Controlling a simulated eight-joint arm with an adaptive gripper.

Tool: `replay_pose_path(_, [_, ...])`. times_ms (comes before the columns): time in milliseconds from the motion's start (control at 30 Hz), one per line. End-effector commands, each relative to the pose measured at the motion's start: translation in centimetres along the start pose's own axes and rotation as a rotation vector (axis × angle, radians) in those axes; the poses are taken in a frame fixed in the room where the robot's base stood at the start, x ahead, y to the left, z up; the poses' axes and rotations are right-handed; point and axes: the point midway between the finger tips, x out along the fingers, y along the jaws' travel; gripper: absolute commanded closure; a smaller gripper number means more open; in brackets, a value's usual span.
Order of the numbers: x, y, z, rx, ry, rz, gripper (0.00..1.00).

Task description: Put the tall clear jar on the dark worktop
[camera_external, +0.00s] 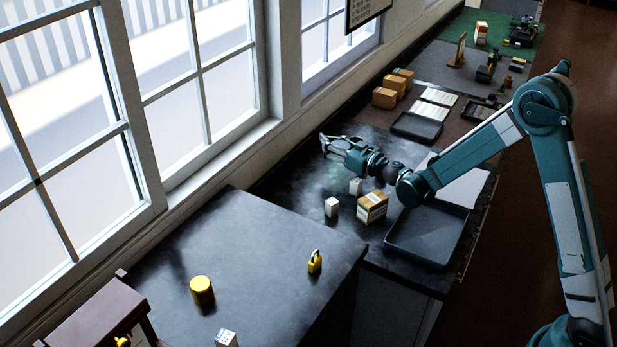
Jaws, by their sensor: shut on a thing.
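My gripper (328,144) reaches left over the back edge of the farther dark counter, close to the window wall. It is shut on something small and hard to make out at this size. I cannot tell from this view whether that is the tall clear jar, and no clear jar shows plainly elsewhere. A dark worktop (255,255) fills the lower middle, nearer the camera. The farther counter (295,185) also has a dark top.
The near worktop holds a yellow cylinder (202,290), a yellow padlock (314,262) and a white box (226,339); its middle is clear. On the farther counter are a cardboard box (372,207), white blocks (332,207) and a dark tray (428,258).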

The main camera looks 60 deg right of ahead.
Motion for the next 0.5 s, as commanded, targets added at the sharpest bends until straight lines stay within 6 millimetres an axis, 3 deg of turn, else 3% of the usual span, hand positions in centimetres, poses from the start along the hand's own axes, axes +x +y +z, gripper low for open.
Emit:
replay_pose_path(133, [0.01, 0.04, 1.37, 0.0, 0.0, 0.0, 0.99])
replay_pose_path(500, [0.0, 0.05, 1.54, 0.0, 0.0, 0.0, 0.99])
